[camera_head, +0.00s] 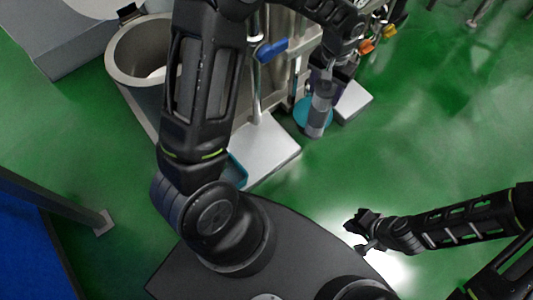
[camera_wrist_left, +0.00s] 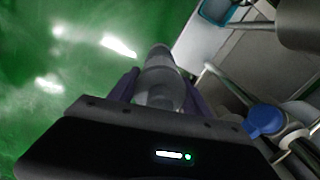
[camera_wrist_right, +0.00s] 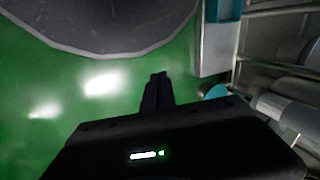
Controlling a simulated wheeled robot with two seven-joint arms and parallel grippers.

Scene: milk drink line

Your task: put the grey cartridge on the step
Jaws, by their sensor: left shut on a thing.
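The grey cartridge (camera_head: 319,112) is a grey cylinder with a clearer band, held nearly upright at the upper middle of the head view. My left gripper (camera_head: 328,84) is shut on its upper part. In the left wrist view the cartridge (camera_wrist_left: 160,75) stands between the two fingers. A pale flat plate (camera_head: 266,148), which looks like the step, lies left of and below the cartridge in the head view, apart from it. My right gripper (camera_wrist_right: 157,85) looks shut and empty, with its fingers together, low at the right in the head view (camera_head: 357,230).
A teal disc (camera_head: 301,110) shows behind the cartridge, and a white block (camera_head: 354,101) beside it. A metal machine with a blue-handled lever (camera_head: 272,50) and a round grey vessel (camera_head: 128,58) stand at the back. Green floor at the right is clear.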

